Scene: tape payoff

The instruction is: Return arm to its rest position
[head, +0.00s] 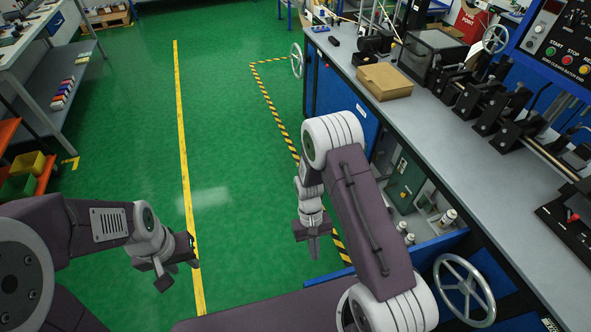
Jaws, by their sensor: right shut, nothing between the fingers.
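My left gripper (179,273) hangs over the green floor at the lower left, beside the yellow floor line. Its two fingers look spread apart, with nothing between them. My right gripper (313,246) points down over the floor near the middle, to the left of the workbench. Its fingers are shut and empty. The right arm is bent, with its elbow raised beside the bench's front. Neither gripper touches anything that I can see.
The workbench (440,115) with machinery and a cardboard box (384,81) runs along the right. A handwheel (464,288) sticks out near my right arm. Shelving (62,80) and colored bins (27,163) stand at the left. The green floor (228,120) between is clear.

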